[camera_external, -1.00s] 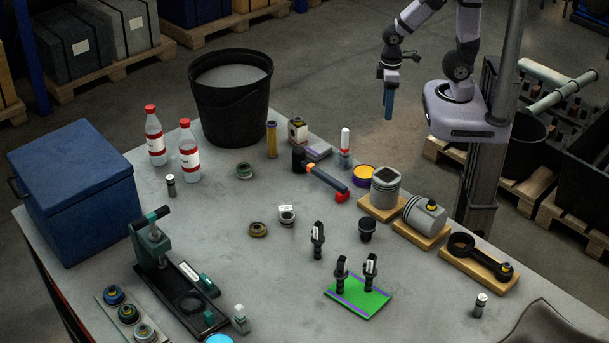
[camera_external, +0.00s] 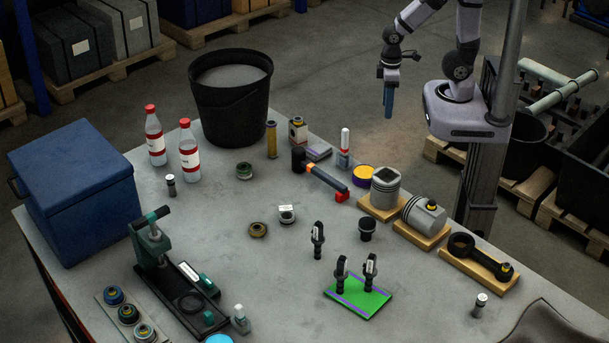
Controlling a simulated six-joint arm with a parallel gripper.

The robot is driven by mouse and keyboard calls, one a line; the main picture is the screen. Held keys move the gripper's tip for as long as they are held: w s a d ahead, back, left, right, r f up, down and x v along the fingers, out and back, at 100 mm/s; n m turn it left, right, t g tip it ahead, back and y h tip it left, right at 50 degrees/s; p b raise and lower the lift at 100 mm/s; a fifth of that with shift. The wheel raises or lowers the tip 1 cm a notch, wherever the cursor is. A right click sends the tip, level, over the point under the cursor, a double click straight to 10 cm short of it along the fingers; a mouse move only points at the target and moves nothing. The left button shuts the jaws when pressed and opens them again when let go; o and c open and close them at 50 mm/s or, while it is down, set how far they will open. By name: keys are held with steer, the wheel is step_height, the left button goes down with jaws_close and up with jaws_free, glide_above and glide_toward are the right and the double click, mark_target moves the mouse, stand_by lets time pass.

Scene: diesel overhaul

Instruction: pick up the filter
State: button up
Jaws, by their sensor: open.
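No object is clearly marked as the filter, and I cannot tell for sure which one it is. A slim yellow cylinder with dark ends (camera_external: 271,140) stands upright near the black bucket. A small black round part with a wide top (camera_external: 367,230) stands near the middle right of the table. My gripper (camera_external: 388,112) hangs in the air beyond the table's far right edge, with its blue fingers pointing down. It is open, apart from every object, and seen too edge-on to show the gap between its fingers.
A hammer (camera_external: 325,178) lies near the pistons on wooden blocks (camera_external: 386,190). A black bucket (camera_external: 231,110), bottles (camera_external: 189,155) and a blue box (camera_external: 75,190) stand at the back and left. The table's centre is partly clear.

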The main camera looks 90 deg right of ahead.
step_height(320, 180, up, 4)
steer(key=n+t+h+b, duration=0.9)
steer(key=n+h+b, duration=0.7)
steer(key=n+b, duration=1)
glide_above(272, 128)
steer(key=b+v, duration=0.2)
steer(key=v, duration=0.4)
steer(key=m, duration=0.2)
steer(key=f, duration=1)
steer(key=f+p, duration=0.1)
steer(key=f, duration=0.4)
steer(key=shift+w+d, duration=0.1)
steer(key=shift+w, duration=0.15)
steer(key=shift+s+p+x, duration=0.15)
steer(key=shift+p+x, duration=0.45)
steer(key=shift+x, duration=1.15)
steer(key=shift+s+p+x, duration=0.1)
steer(key=shift+p+x, duration=0.5)
steer(key=shift+x, duration=1.2)
steer(key=shift+w+d+r, duration=0.1)
steer(key=shift+w+d, duration=0.05)
steer(key=shift+d, duration=0.1)
steer(key=c, duration=1.2)
